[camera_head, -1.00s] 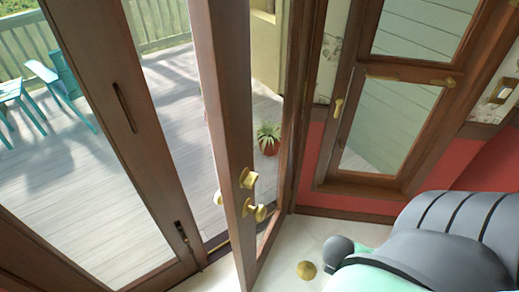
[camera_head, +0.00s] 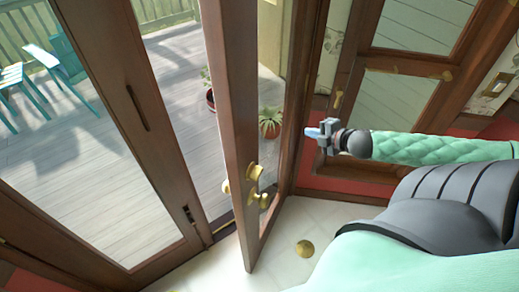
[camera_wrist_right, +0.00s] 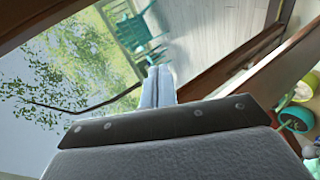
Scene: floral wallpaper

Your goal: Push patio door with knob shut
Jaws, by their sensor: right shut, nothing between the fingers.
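The brown-framed patio door (camera_head: 238,120) stands ajar, its edge facing me in the head view. Brass knobs (camera_head: 256,172) sit on the door near that edge. My right gripper (camera_head: 314,132) is to the right of the door, apart from the knobs and higher in the picture. Its fingers are closed together and empty, pointing left. In the right wrist view the paired fingertips (camera_wrist_right: 157,85) point towards glass and the deck beyond. My left gripper is not in view.
A fixed glazed door panel (camera_head: 140,130) stands left of the opening. A brown-framed window (camera_head: 400,110) is behind my right arm. Outside are a deck, potted plants (camera_head: 270,122) and turquoise chairs (camera_head: 55,65).

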